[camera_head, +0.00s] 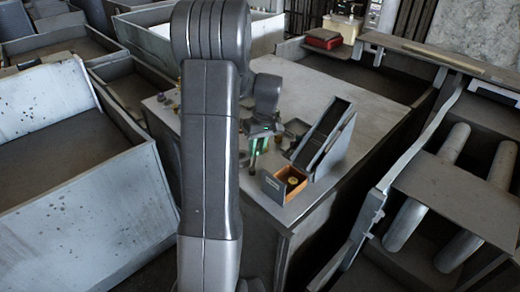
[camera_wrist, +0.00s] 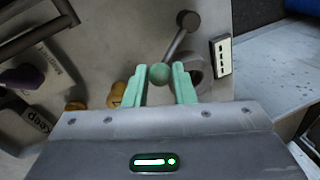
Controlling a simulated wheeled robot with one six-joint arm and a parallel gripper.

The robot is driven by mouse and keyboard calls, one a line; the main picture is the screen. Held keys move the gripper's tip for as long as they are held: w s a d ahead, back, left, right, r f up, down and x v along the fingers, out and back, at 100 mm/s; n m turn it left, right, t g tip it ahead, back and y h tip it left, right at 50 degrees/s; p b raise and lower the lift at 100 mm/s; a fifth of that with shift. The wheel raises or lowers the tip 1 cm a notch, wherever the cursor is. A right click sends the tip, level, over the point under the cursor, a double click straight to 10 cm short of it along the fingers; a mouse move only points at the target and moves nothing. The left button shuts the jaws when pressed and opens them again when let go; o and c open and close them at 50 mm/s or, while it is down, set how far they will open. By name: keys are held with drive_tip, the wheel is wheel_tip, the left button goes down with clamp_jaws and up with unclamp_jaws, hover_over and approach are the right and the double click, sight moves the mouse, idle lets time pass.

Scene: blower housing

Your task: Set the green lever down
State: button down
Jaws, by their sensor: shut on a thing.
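The green lever shows in the wrist view as a green ball (camera_wrist: 159,74) on a dark rod (camera_wrist: 175,42) that ends in a dark round knob. My gripper (camera_wrist: 160,72) has its two pale green fingers on either side of the green ball and is shut on it. The rod slants away up and right from the fingers. In the head view my gripper (camera_head: 257,143) is over the grey table, left of a tilted grey bin. The lever is too small there to make out clearly. I cannot tell whether the knob touches the table.
A small box with an orange inside (camera_head: 284,183) stands at the table's (camera_head: 300,90) near corner, close to my gripper. The tilted grey bin (camera_head: 325,138) is behind it.

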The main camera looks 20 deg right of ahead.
drive_tip(key=shift+a+n, duration=0.1)
drive_tip(key=shift+n, duration=0.2)
idle(0.4)
drive_tip(key=c, duration=1.2)
unclamp_jaws()
wheel_tip(320, 180, up, 14)
drive_tip(key=d, duration=0.2)
drive_tip(key=shift+w+d+f+b, duration=0.25)
drive_tip(key=shift+w+d+b, duration=0.05)
drive_tip(key=shift+b, duration=0.15)
drive_tip(key=shift+f, duration=0.1)
